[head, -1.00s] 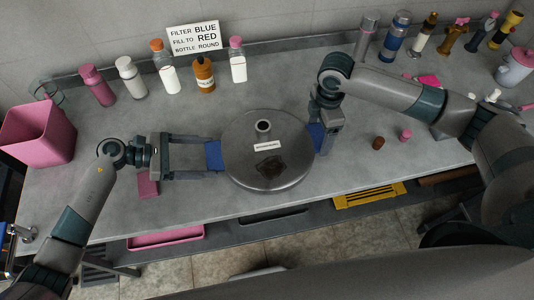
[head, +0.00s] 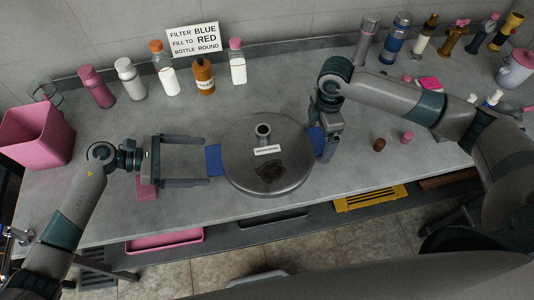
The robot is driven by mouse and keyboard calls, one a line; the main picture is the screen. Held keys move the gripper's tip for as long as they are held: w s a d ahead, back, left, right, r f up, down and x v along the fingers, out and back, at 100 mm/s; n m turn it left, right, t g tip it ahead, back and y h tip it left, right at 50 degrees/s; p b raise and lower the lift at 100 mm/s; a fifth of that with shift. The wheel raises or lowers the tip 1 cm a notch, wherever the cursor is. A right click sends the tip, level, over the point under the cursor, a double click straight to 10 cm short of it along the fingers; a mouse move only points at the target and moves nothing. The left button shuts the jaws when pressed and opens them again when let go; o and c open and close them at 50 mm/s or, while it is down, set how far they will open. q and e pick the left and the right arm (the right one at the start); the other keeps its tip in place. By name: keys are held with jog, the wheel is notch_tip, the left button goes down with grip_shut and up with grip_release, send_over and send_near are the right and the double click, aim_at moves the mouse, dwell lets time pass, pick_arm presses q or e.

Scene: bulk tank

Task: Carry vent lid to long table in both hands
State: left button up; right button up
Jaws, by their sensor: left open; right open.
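The vent lid (head: 290,168) is a round grey metal disc with a short upright neck, a white label and a dark patch. It sits at the middle of the grey table (head: 130,218), with a blue tab on its left and another on its right. My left gripper (head: 208,163) is open at the left tab (head: 214,160), its two fingers on either side of it. My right gripper (head: 326,150) is open at the right tab (head: 317,140); its fingers are seen steeply, and whether they touch the tab cannot be told.
A pink bin (head: 38,136) stands at the left. Several bottles line the back, including an orange one (head: 204,78), below a sign (head: 194,38). A brown stopper (head: 379,144) and a pink one (head: 406,137) lie right of the lid. A pink cloth (head: 146,190) lies near my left gripper.

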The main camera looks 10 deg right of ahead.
pick_arm(q)
jog(key=v, duration=0.9)
jog(key=shift+a+r, duration=0.1)
jog(key=shift+a, duration=0.3)
pick_arm(e)
jog(key=shift+r, duration=0.1)
notch_tip(320, 180, up, 12)
dwell(0.3)
dwell(0.5)
